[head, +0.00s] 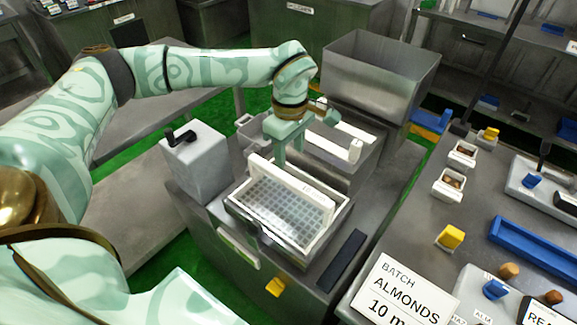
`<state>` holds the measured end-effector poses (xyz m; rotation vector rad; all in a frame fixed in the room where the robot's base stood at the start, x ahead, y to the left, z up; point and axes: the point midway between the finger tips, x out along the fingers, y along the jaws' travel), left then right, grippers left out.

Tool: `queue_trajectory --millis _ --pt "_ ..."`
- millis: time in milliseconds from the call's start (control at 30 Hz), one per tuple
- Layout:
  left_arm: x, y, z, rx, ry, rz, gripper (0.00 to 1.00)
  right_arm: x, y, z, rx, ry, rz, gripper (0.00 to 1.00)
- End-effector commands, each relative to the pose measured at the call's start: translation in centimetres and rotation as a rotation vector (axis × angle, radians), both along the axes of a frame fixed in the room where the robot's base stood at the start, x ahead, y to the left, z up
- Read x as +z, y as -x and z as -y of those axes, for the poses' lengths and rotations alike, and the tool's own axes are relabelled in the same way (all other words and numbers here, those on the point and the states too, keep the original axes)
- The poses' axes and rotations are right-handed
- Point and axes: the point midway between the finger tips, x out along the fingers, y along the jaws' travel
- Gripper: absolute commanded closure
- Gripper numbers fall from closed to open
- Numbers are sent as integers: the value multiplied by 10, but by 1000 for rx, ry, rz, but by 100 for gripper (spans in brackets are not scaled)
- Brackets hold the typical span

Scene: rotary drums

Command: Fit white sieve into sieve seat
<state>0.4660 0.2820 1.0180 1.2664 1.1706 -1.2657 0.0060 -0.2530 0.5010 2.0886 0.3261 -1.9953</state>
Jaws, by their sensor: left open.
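The white sieve (306,199), a white frame with a grey mesh floor, lies in the metal-edged seat (243,224) on top of the machine. My left gripper (289,154) is open just above and behind the sieve's far wall, fingers pointing down. It looks empty, and whether a finger touches the wall is unclear. My right gripper is not in view.
A metal hopper (381,75) stands behind the seat. A grey box with a black crank (191,163) stands to its left. The right table holds small boxes of nuts, a blue tray (538,255), a yellow block (451,236) and an almonds card (399,295).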

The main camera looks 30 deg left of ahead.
Motion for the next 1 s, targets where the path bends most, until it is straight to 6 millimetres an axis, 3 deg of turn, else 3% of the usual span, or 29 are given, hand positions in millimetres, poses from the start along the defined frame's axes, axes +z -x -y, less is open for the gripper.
queue_trajectory --millis 100,300,900,1000 --pt "29 0 0 -1 -1 5 51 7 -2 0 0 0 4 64" --pt "49 0 0 0 0 0 51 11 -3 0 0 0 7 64" --pt "50 0 0 -1 1 0 51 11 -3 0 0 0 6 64" --pt "45 2 13 -22 37 0 51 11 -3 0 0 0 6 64"
